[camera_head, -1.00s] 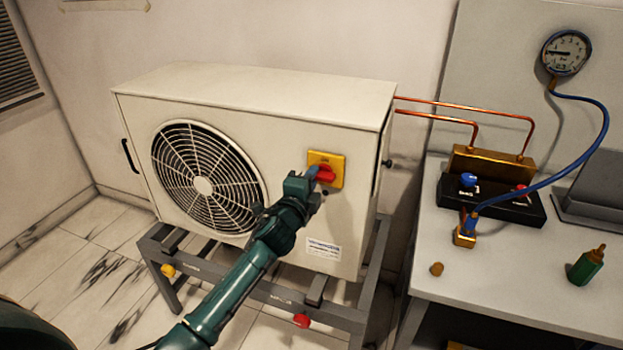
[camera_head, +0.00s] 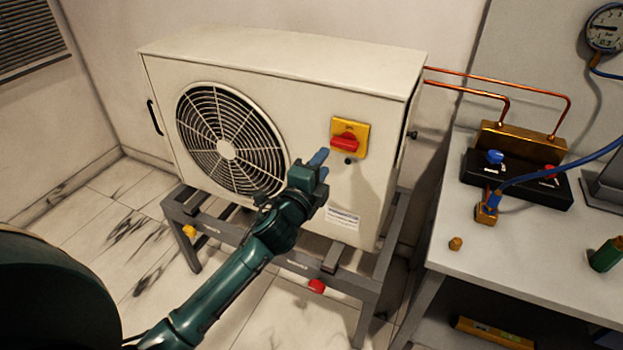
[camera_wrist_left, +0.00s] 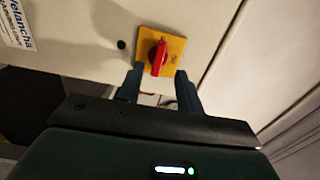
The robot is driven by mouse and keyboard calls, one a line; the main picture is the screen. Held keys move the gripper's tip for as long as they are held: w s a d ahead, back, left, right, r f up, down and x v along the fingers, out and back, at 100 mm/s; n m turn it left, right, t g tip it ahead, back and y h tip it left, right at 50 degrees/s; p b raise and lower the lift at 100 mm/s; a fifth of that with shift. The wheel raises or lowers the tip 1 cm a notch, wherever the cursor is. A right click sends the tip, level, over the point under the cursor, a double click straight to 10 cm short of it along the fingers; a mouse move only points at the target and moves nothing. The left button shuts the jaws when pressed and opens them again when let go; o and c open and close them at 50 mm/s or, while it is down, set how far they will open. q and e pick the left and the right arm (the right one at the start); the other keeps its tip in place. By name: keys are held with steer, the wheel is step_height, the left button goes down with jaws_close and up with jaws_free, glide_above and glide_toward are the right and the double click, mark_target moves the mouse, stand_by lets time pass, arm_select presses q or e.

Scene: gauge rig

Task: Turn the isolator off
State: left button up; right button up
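The isolator is a red knob (camera_head: 345,144) on a yellow plate (camera_head: 364,135), on the front of the cream fan unit. In the head view the knob's bar lies roughly level. In the left wrist view the red knob (camera_wrist_left: 158,58) and yellow plate (camera_wrist_left: 176,48) lie just beyond my fingertips, between their lines. My left gripper (camera_head: 320,163) has blue fingertips set apart with nothing between them. It sits below and left of the knob, apart from it. The left gripper also shows in the wrist view (camera_wrist_left: 158,82). My right gripper is not in view.
The fan unit (camera_head: 270,50) stands on a grey frame (camera_head: 335,305). Copper pipes (camera_head: 490,90) run right to a bench (camera_head: 540,255) with a black valve block (camera_head: 535,195), blue hose and gauge (camera_head: 605,28).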

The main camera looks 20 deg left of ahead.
arm_select(q)
steer(key=s, duration=0.5)
steer(key=shift+s+a, duration=0.1)
steer(key=shift+s, duration=0.05)
steer(key=s+d+f+n+g+h+p, duration=0.1)
steer(key=s+d+f+n+g+p, duration=0.1)
steer(key=s+f+n, duration=0.5)
steer(key=s+d+f+n+g+h+p, duration=0.1)
steer(key=s+d+f+n+g, duration=0.3)
steer(key=s+f+n, duration=0.4)
steer(key=s+g+p, duration=0.1)
steer(key=s, duration=0.5)
steer(key=shift+s+d+f+h, duration=0.15)
steer(key=shift+d+f+h, duration=0.15)
